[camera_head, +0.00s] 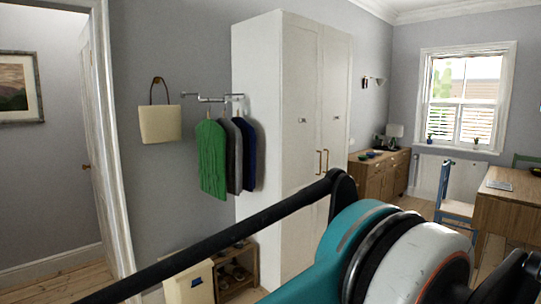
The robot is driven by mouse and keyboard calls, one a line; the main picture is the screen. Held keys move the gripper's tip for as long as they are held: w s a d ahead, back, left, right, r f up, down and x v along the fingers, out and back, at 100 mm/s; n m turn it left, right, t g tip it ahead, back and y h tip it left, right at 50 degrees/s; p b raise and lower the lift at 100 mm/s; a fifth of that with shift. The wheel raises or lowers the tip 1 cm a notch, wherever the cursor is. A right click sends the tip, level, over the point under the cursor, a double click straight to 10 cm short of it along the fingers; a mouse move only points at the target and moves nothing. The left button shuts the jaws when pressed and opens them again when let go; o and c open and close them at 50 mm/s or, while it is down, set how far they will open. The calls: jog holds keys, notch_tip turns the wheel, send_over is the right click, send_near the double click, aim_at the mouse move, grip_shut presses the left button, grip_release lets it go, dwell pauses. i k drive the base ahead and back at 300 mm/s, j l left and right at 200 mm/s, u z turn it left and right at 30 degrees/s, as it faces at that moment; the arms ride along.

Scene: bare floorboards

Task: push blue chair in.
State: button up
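A blue chair (444,191) stands at the right, on the left side of a wooden table (510,214). Its backrest is upright and its pale seat shows beside the table's left end. Its lower part is partly hidden by my arm, which fills the bottom of the view. I cannot tell how far the seat lies under the table. My gripper is not in view.
A tall white wardrobe (276,120) stands in the middle, with hanging clothes (213,160) to its left. A wooden sideboard (381,172) is against the back wall. A green chair (524,161) is behind the table. An open doorway is at the left.

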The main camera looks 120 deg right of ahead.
aim_at(460, 211)
jog(key=z, duration=4.75)
